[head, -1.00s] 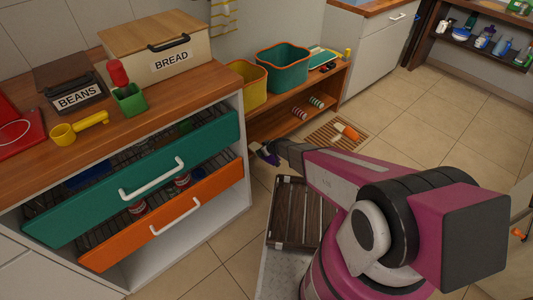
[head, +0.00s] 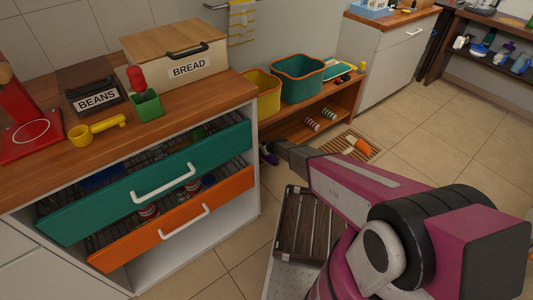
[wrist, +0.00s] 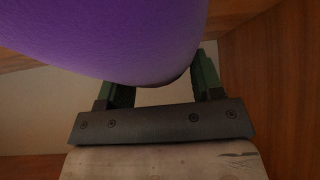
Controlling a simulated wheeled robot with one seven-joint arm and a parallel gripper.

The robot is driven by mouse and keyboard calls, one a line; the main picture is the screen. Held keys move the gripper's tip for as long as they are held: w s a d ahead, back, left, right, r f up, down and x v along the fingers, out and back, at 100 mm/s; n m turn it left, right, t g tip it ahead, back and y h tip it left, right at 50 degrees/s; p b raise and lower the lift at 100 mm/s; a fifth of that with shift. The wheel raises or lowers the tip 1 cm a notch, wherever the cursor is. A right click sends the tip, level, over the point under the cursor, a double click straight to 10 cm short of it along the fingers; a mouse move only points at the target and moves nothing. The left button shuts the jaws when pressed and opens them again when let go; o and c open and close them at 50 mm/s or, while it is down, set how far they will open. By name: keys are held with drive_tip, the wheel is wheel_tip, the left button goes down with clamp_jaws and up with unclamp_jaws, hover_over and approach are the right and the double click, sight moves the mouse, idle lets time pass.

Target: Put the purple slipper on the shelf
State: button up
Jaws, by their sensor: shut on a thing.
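The purple slipper (head: 268,155) is small and partly hidden in the head view, at the left end of the low wooden shelf (head: 345,103), close to the drawer cabinet's side. In the wrist view the slipper (wrist: 115,40) fills the top as a smooth purple surface between the fingers. My gripper (head: 276,149) is shut on it; its green fingers (wrist: 165,88) show on either side of the slipper in the wrist view. Wooden panels (wrist: 292,75) stand close at the right and upper left there. I cannot tell whether the slipper touches the shelf.
A yellow bin (head: 262,92) and a teal bin (head: 297,75) stand on the shelf's top. Several striped items (head: 312,124) lie on its lower level. An orange-and-white object (head: 358,144) lies on a slatted mat (head: 340,146). Teal (head: 90,208) and orange (head: 125,245) drawers stick out at left.

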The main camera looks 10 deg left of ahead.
drive_tip(key=shift+w+a+f, duration=0.2)
drive_tip(key=shift+w+a, duration=0.65)
drive_tip(key=shift+a, duration=0.15)
drive_tip(key=shift+w+a+f, duration=0.2)
drive_tip(key=shift+w+a, duration=0.6)
drive_tip(key=shift+a, duration=0.15)
drive_tip(key=shift+f, duration=0.55)
drive_tip(key=o, duration=1.2)
drive_tip(key=shift+r, duration=0.1)
drive_tip(key=shift+r, duration=3.7)
drive_tip(key=shift+s+d, duration=1.75)
drive_tip(key=shift+d, duration=0.3)
drive_tip(key=shift+s+d, duration=1.7)
drive_tip(key=shift+d, duration=0.3)
drive_tip(key=shift+s+d, duration=1.75)
drive_tip(key=shift+d, duration=0.3)
